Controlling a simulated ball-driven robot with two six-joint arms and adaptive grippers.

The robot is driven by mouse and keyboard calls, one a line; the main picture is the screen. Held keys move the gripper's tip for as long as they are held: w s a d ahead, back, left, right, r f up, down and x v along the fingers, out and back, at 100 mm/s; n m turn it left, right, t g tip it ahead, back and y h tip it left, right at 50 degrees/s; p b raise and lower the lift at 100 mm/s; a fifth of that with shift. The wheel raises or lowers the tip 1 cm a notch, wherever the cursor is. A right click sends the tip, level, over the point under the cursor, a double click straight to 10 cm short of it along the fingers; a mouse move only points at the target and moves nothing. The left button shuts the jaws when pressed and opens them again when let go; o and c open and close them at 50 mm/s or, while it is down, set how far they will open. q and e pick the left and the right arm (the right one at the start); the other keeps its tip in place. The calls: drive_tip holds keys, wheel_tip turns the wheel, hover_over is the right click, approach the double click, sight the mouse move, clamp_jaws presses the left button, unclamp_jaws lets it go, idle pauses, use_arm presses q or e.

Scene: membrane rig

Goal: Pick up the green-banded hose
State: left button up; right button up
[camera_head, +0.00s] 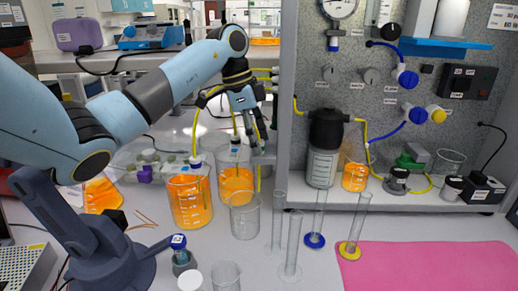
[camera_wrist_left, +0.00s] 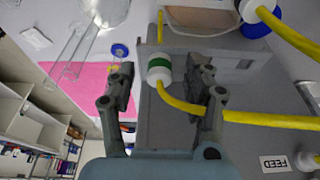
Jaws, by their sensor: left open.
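The green-banded hose shows in the left wrist view as a yellow hose (camera_wrist_left: 180,103) with a white end fitting (camera_wrist_left: 159,70) that carries a green band. My left gripper (camera_wrist_left: 165,86) is open, with one finger on each side of the fitting and hose. I cannot tell how far the fitting is from the fingers in depth. In the head view my left gripper (camera_head: 257,128) hangs near the left edge of the grey rig panel, among yellow hoses. I cannot make out the green band there. My right gripper is not in view.
Other yellow hoses with blue-banded fittings (camera_head: 195,162) hang by the beakers of orange liquid (camera_head: 190,203). An empty beaker (camera_head: 244,218) and tall glass cylinders (camera_head: 292,245) stand in front.

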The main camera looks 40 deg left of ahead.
use_arm(q)
drive_tip(key=shift+d+f, duration=0.1)
drive_tip(key=shift+f, duration=0.2)
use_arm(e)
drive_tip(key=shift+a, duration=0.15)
use_arm(q)
drive_tip(key=c, duration=1)
drive_tip(key=shift+o, duration=0.2)
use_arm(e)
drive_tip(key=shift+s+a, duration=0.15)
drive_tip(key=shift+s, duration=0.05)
use_arm(q)
drive_tip(key=shift+r, duration=0.1)
